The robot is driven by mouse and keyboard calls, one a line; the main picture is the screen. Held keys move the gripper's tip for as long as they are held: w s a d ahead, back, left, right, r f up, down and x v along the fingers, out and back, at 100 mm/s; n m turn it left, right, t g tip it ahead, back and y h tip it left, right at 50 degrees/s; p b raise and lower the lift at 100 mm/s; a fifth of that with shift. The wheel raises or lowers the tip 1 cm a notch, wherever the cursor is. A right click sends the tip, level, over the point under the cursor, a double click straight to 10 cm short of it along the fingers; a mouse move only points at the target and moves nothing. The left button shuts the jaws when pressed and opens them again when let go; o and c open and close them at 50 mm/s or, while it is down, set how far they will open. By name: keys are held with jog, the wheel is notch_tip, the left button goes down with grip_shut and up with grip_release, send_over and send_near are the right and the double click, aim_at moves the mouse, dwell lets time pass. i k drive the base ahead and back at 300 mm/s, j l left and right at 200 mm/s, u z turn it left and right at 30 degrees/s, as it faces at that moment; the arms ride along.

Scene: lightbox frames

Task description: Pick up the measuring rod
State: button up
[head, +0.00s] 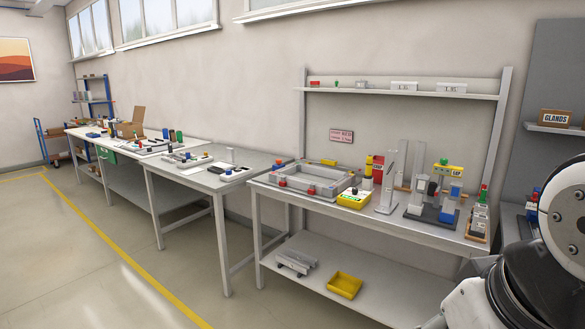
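I cannot pick out the measuring rod for certain at this size. On the right-hand workbench (335,208), a thin grey upright (388,182) stands on a small base. Right of it, a fixture (432,214) on a dark base carries grey posts, a blue block and a yellow labelled part. A short tan bar shows between the upright and the fixture. My arm fills the lower right corner with white and black links; my gripper is not in view.
A grey tray frame (312,178) and a yellow box (354,198) stand on the same bench. A yellow bin (345,285) lies on its lower shelf. More benches run left along the wall. The floor in front is clear, with a yellow line (125,253).

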aim_at(333, 163)
jog(key=i+u, duration=0.25)
jog(key=i, duration=0.4)
jog(key=i+u, duration=0.2)
jog(key=i, duration=0.45)
jog(key=i+l+u, duration=0.25)
jog(key=i, duration=0.4)
jog(key=i+u, duration=0.15)
jog(key=i, duration=0.85)
jog(key=i+z, duration=0.4)
jog(key=i+j+z, duration=0.15)
jog(key=z, duration=0.25)
jog(key=i+j+z, duration=0.25)
jog(key=z, duration=0.15)
jog(key=i+j+z, duration=0.15)
jog(key=z, duration=0.2)
jog(key=i+j+z, duration=0.65)
jog(key=k+l, duration=0.05)
jog(key=k, duration=0.05)
